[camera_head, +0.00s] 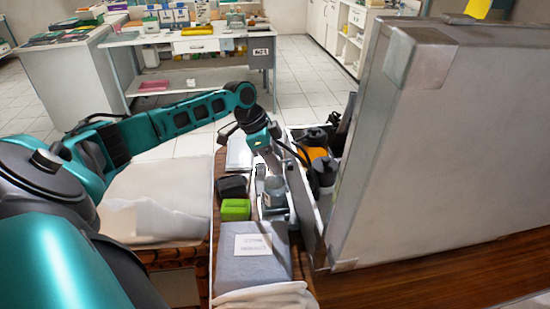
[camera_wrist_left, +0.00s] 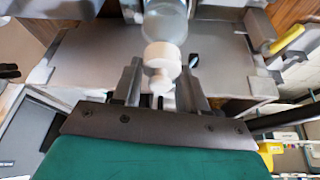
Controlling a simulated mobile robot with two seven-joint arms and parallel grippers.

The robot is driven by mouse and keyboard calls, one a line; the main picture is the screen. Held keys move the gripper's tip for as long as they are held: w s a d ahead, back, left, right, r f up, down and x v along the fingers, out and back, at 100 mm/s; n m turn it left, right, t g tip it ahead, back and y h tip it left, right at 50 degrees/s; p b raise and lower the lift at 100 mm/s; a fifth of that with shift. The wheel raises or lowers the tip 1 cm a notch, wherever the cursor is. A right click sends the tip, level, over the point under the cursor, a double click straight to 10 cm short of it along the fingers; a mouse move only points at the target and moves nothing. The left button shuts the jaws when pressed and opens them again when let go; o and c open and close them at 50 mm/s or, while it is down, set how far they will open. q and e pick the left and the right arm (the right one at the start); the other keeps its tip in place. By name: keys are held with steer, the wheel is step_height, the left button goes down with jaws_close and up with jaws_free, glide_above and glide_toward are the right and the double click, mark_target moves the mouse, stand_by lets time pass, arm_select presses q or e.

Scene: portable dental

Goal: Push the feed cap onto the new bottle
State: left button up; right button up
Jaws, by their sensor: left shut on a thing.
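My left gripper (camera_head: 268,170) points down over a clear bottle (camera_head: 274,188), which stands in the narrow bay beside the open case. In the left wrist view my left gripper (camera_wrist_left: 161,88) is shut on the white feed cap (camera_wrist_left: 162,58), whose narrow stem lies between the fingers. The clear bottle (camera_wrist_left: 166,20) is directly beyond the cap, in line with it. Cap and bottle neck look touching; I cannot tell how far the cap is seated. In the head view the cap is hidden by the gripper. My right gripper is not in view.
A large silver case panel (camera_head: 440,140) stands close on the right. Black and orange items (camera_head: 316,155) sit just right of the bottle. A green box (camera_head: 236,210), a dark box (camera_head: 232,186) and a grey labelled pouch (camera_head: 250,262) lie left and in front.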

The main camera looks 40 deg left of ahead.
arm_select(q)
steer(key=shift+f, duration=0.2)
steer(key=o, duration=1.1)
steer(key=shift+r, duration=0.1)
steer(key=v, duration=1.2)
steer(key=shift+a+r, duration=0.15)
steer(key=shift+r, duration=0.15)
steer(key=shift+s, duration=0.1)
